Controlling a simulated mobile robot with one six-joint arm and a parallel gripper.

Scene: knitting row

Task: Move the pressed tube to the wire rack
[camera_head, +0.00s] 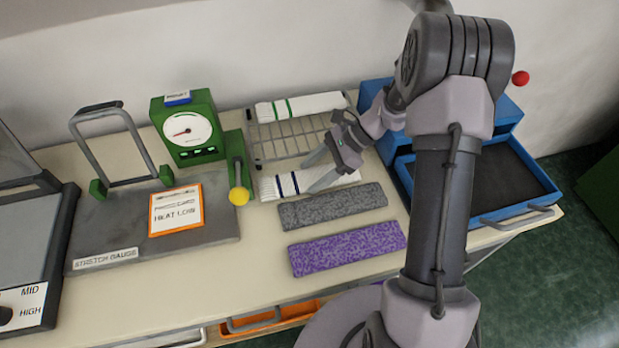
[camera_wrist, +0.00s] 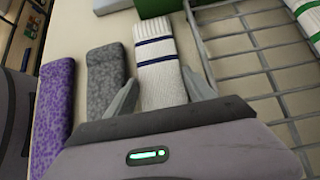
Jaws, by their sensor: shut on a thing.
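A white knitted tube with navy stripes (camera_head: 345,182) is between the fingers of my gripper (camera_head: 314,172), just in front of the wire rack (camera_head: 284,140). In the wrist view the two fingers stand on either side of the tube (camera_wrist: 161,82), and its near end is hidden by my gripper. The gripper is shut on it. Whether the tube rests on the table or is slightly raised, I cannot tell. The rack (camera_wrist: 255,62) is to the right of the tube in the wrist view. A white tube with green stripes (camera_head: 308,105) lies along the rack's back.
A grey tube (camera_head: 333,207) and a purple tube (camera_head: 347,248) lie in front. The stretch gauge (camera_head: 150,235) with its green dial box (camera_head: 187,135) stands left. A blue unit with an open drawer (camera_head: 520,205) is at the right. The rack's middle is bare.

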